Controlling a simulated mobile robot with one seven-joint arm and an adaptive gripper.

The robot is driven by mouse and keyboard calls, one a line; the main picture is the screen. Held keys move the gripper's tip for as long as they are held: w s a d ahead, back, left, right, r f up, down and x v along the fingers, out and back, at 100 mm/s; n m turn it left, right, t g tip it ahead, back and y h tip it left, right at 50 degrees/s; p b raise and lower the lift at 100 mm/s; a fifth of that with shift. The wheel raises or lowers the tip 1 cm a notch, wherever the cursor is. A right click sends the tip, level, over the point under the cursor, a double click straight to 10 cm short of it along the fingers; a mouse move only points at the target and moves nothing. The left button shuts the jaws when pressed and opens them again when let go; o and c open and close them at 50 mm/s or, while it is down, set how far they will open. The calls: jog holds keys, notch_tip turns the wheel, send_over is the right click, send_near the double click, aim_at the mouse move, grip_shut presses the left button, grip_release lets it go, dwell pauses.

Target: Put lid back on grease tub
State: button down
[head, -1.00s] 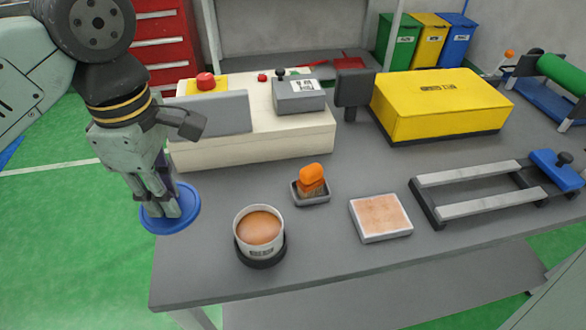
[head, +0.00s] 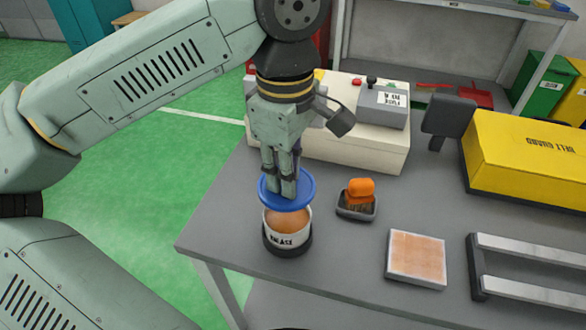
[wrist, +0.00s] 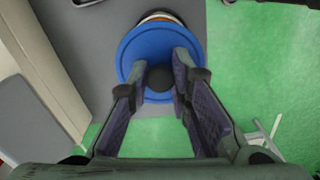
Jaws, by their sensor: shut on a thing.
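The white grease tub (head: 288,239) stands on the grey table in a dark round base, with orange-brown grease showing inside. My gripper (head: 284,190) is shut on the dark knob (wrist: 160,78) of the blue lid (head: 301,203). The lid is held above the tub, apart from it and covering the rear of its opening in the head view. In the wrist view the blue lid (wrist: 134,56) hides most of the tub; only a strip of the rim (wrist: 161,16) shows beyond its far edge.
An orange-handled brush in a small tray (head: 357,203) stands right of the tub, with a square tan-topped pad (head: 416,259) farther right. A cream control box (head: 345,149) stands behind. The table's left edge is close to the tub.

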jog(key=shift+f+b, duration=2.1)
jog(key=shift+f, duration=0.9)
jog(key=shift+f+b, duration=0.15)
jog(key=shift+b, duration=0.55)
dwell(0.4)
jog(key=c, duration=1.4)
grip_release()
jog(key=shift+o, duration=0.5)
jog(key=o, duration=0.4)
